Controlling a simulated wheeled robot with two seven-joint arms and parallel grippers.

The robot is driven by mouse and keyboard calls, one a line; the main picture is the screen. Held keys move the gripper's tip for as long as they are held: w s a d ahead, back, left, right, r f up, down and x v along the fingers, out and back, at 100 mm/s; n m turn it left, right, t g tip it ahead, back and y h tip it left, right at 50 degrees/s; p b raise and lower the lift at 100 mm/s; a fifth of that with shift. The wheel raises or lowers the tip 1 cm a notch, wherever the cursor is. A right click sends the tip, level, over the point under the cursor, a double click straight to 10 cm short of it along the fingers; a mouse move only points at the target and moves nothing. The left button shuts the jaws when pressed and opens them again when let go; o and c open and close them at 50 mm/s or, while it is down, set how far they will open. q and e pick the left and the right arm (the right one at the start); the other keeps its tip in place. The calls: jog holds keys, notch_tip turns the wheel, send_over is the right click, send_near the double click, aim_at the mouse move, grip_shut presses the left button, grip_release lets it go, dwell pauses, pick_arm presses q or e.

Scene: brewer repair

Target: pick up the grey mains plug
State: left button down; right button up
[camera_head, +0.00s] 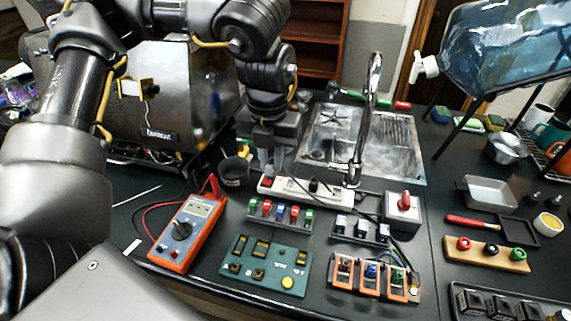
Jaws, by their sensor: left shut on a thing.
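My left gripper (270,163) points down at the left end of the white power strip (331,194), close behind its red switch. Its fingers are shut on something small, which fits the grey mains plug. The plug is mostly hidden between the fingers, and I cannot tell whether it touches the strip. A dark cable runs from near the fingers across the strip to the right. A small black piece sits on the strip's middle. My right gripper is not in view.
An orange multimeter (188,231), a green board (265,266) and a rack of coloured terminals (280,216) stand in front. A dark cup (234,171) is left of the gripper. The sink (322,140) and tall tap (367,110) are behind right. A red-knobbed box (403,211) stands right.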

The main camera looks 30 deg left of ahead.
pick_arm(q)
jog(key=s+r+b, duration=0.1)
jog(key=s+r, duration=0.1)
jog(key=s, duration=0.4)
jog(key=shift+a+r, duration=0.15)
jog(key=shift+r, duration=0.25)
jog(key=w+d+f+n, duration=0.1)
jog(key=w+n, duration=0.4)
jog(key=n, duration=0.9)
jog(key=w+d+f+n, duration=0.2)
jog(key=w+f+n, duration=0.2)
jog(key=n, duration=1.1)
jog(key=shift+w+d+n, duration=0.2)
jog(key=shift+w+n, duration=0.1)
jog(key=shift+w, duration=0.1)
